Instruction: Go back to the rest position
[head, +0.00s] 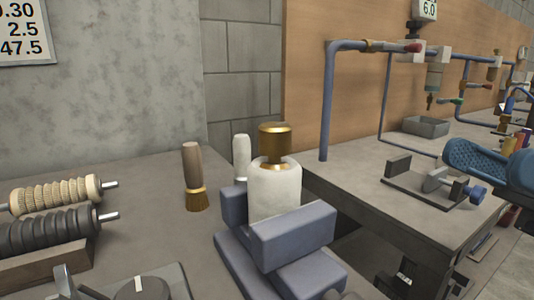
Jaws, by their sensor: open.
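In the middle, a blue-grey vise (295,236) stands on the near bench. A white cylinder (274,192) stands upright between its two jaw blocks. A brass cap (275,141) with a narrower neck sits on top of the cylinder. A blue textured, mesh-like piece (489,163) reaches in from the right edge; I cannot tell what it is or what carries it.
The near bench (140,234) holds a wooden-handled brush (193,178), a white upright piece (242,156) and ribbed rollers (52,195) at the left. A second bench (350,185) at the right carries blue pipes (327,105), a grey tray (427,126) and a small clamp (432,186).

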